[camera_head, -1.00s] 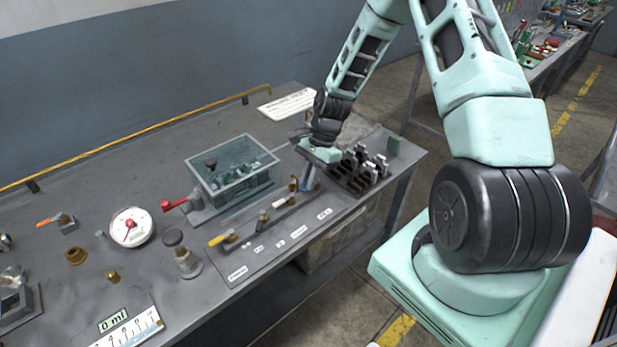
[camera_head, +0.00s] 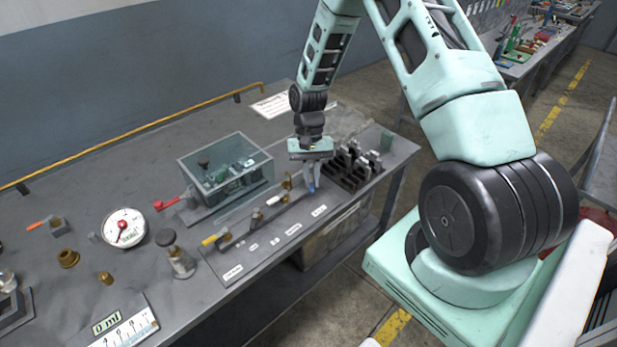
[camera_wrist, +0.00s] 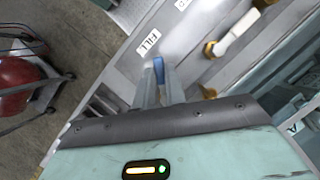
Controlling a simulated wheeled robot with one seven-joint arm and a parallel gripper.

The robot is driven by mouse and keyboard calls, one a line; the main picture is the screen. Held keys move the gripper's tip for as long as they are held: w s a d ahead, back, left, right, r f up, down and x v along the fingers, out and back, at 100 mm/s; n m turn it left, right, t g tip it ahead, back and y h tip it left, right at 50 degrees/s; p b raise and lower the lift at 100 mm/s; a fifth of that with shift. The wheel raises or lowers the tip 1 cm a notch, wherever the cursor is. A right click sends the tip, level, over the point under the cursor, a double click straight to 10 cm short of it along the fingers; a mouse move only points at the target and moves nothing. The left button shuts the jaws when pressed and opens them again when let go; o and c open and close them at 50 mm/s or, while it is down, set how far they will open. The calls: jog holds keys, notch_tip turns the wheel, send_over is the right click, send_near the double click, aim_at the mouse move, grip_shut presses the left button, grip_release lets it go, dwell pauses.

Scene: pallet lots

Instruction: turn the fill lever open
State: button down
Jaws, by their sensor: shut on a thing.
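The fill lever has a blue handle (camera_head: 311,187) at the right end of the lever row on the bench panel. In the wrist view its blue tip (camera_wrist: 158,66) shows between my fingers, beside a FILL label (camera_wrist: 148,43). My gripper (camera_head: 312,180) points down and is shut on the blue handle; its fingers (camera_wrist: 160,84) hide most of the lever. A white-handled lever (camera_head: 273,200) and a yellow-handled lever (camera_head: 212,239) stand to the left in the same row.
A clear box (camera_head: 225,175) with fittings stands behind the levers, with a red handle (camera_head: 163,204) at its left. A dark rack of blocks (camera_head: 350,168) stands close to the right of my gripper. A dial gauge (camera_head: 124,228) sits farther left.

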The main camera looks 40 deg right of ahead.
jog(key=n, duration=0.1)
jog(key=n+h, duration=0.1)
jog(key=n, duration=0.1)
jog(key=shift+s+d+n, duration=0.1)
jog(key=shift+d+n, duration=0.2)
jog(key=shift+d, duration=0.1)
jog(key=shift+d+n+g+h+b, duration=0.2)
jog(key=shift+n+h, duration=0.25)
jog(key=shift+n, duration=0.4)
jog(key=shift+d+n+g+h+b, duration=0.1)
jog(key=shift+d+n+h, duration=0.25)
jog(key=shift+n, duration=0.5)
jog(key=c, duration=1.7)
grip_release()
jog(key=shift+s, duration=0.1)
jog(key=shift+c, duration=0.2)
jog(key=shift+r, duration=0.15)
jog(key=b+v, duration=0.3)
jog(key=v, duration=1.4)
jog(key=shift+a, duration=0.25)
